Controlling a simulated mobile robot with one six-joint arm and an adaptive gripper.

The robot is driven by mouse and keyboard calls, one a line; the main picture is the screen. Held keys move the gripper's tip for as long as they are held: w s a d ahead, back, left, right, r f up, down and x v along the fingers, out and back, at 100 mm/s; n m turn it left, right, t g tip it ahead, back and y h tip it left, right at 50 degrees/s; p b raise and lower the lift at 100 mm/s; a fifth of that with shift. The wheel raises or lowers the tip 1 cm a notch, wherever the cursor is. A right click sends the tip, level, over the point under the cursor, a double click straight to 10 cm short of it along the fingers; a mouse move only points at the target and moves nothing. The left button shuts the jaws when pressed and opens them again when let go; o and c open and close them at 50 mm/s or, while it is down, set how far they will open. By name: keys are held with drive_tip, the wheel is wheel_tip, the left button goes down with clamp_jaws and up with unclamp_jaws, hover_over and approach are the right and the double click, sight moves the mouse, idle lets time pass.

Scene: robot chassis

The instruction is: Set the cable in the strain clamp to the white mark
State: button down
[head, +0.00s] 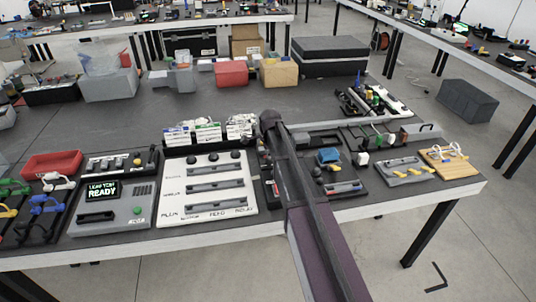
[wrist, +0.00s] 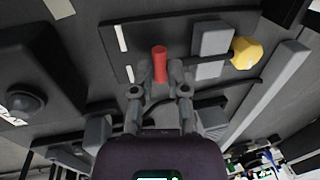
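In the wrist view a red cylindrical piece (wrist: 159,64) stands out between the fingertips of my gripper (wrist: 159,80). The fingers flank its lower end closely; I cannot tell whether they press on it. A black cable (wrist: 232,84) runs behind the fingers across a dark board (wrist: 186,28). A grey block (wrist: 211,50), apparently the clamp, sits right of the red piece, with a yellow knob (wrist: 246,53) beside it. Two white marks, an upper one (wrist: 122,38) and a lower one (wrist: 130,74), lie left of the red piece. In the head view my arm hides this spot.
In the head view a white slotted panel (head: 206,210) and a grey box with a lit screen (head: 112,208) stand left of my arm. A wooden board with white loops (head: 446,163) lies at right. The table (head: 160,112) has bare room further back.

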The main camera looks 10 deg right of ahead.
sight(270, 164)
drive_tip(key=shift+s+d, duration=0.1)
drive_tip(key=shift+s, duration=1.55)
drive_tip(key=shift+w, duration=0.1)
drive_tip(key=c, duration=0.7)
unclamp_jaws()
drive_tip(key=shift+o, duration=0.2)
drive_tip(key=shift+w, duration=0.1)
